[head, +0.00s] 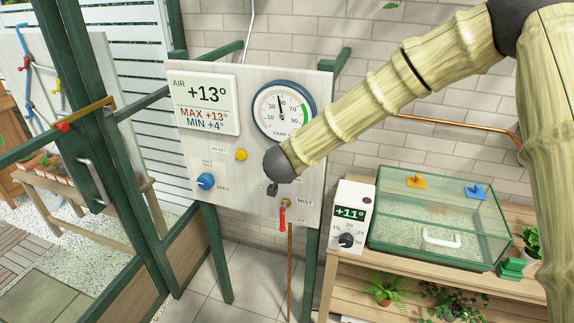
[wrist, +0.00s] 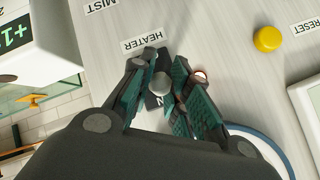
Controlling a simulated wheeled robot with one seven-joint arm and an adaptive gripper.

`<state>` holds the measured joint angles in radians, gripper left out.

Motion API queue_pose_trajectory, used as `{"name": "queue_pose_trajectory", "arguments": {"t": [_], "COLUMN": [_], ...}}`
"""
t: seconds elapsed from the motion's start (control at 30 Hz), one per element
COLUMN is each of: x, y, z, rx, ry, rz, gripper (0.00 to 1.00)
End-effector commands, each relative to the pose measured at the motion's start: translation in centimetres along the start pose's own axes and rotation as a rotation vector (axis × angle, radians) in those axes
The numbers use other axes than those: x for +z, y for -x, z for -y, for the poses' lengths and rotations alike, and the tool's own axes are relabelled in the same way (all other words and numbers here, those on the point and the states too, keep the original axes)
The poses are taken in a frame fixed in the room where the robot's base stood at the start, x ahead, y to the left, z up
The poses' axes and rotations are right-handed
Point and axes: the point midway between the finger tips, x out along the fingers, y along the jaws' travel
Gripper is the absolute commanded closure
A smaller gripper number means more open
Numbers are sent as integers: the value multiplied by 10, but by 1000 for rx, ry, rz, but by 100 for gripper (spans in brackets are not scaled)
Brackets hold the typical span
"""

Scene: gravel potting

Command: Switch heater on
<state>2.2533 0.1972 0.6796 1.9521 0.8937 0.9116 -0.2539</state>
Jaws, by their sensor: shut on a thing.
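The heater switch shows in the wrist view as a grey rounded lever tip (wrist: 161,84) on a dark plate, below the upside-down HEATER label (wrist: 144,44). My gripper (wrist: 160,90) has its teal-padded fingers on both sides of the lever, shut on it. A letter N shows just below the lever; the rest of that word is hidden. A small round red-rimmed lamp (wrist: 200,75) is partly covered by the right finger; I cannot tell whether it is lit. In the head view my gripper (head: 272,188) is at the panel's lower middle, and my arm hides the switch.
The panel (head: 215,160) also holds an air display (head: 207,104), a round gauge (head: 284,108), a yellow reset button (head: 241,155), a blue vent knob (head: 206,181) and a red-handled mist valve (head: 282,218). A white thermostat box (head: 351,196) and glass case (head: 440,215) stand right on a bench.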

Motion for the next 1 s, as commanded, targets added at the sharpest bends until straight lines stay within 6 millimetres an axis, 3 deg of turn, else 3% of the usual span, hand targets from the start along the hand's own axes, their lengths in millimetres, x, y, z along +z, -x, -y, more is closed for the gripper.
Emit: {"name": "queue_pose_trajectory", "arguments": {"t": [0.43,0.47,0.6,1.0], "x": [-4,-4,-3,-2], "y": [0,0,0,5], "z": [2,2,2,2], "rx": [1,1,1,1], "ry": [-3,-3,-3,-1], "rz": [-1,-1,0,2], "gripper": [100,80,58,58]}}
